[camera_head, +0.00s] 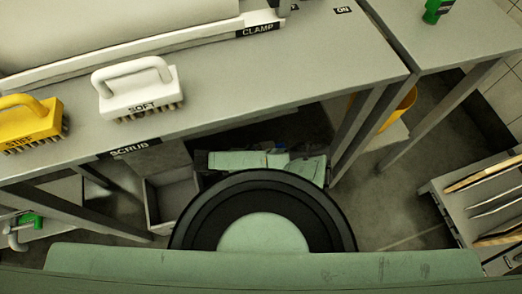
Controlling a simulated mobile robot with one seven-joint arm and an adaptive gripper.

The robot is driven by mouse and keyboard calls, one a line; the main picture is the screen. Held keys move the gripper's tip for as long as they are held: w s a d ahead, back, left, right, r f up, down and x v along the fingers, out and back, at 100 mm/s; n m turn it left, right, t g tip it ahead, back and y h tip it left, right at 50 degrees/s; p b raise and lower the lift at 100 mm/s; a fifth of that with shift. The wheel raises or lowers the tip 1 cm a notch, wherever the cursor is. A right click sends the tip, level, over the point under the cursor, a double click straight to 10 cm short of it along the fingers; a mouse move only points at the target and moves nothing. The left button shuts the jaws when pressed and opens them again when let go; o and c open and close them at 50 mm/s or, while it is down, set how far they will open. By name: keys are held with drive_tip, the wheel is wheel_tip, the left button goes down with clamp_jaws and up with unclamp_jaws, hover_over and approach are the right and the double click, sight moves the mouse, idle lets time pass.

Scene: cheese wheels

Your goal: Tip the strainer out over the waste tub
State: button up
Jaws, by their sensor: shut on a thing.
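My gripper is not in view, and neither is anything it may hold. I see no strainer in the head view. A yellow rounded container (403,108) stands low behind the table legs at the right, partly hidden by them. I cannot tell whether it is the waste tub, and its contents do not show.
A grey worktable (250,75) crosses the view, carrying a white SOFT brush (138,90) and a yellow STIFF brush (28,122). A second table (455,35) holds a green item (437,10). A rack (465,195) with long tools stands at right. Grey floor shows between.

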idle(0.4)
drive_tip(key=shift+d+r+y+p, duration=0.1)
drive_tip(key=shift+r+y+p, duration=0.05)
drive_tip(key=shift+y+p, duration=0.4)
drive_tip(key=shift+g+y, duration=0.5)
drive_tip(key=shift+y, duration=0.45)
drive_tip(key=shift+d+r+y+p, duration=0.1)
drive_tip(key=shift+r+y+p, duration=0.3)
drive_tip(key=shift+p, duration=0.45)
drive_tip(key=g+y+p, duration=0.1)
drive_tip(key=y, duration=0.2)
drive_tip(key=shift+w+d+f+p, duration=0.1)
drive_tip(key=shift+f+p, duration=0.05)
drive_tip(key=shift+p, duration=0.2)
drive_tip(key=y, duration=0.1)
drive_tip(key=g+y, duration=0.1)
drive_tip(key=y, duration=0.1)
drive_tip(key=shift+f+b, duration=0.25)
drive_tip(key=shift+b, duration=0.05)
drive_tip(key=shift+g+y+b, duration=0.5)
drive_tip(key=shift+y+b, duration=0.3)
drive_tip(key=shift+y, duration=0.4)
drive_tip(key=shift+r+y, duration=0.1)
drive_tip(key=shift+y, duration=0.2)
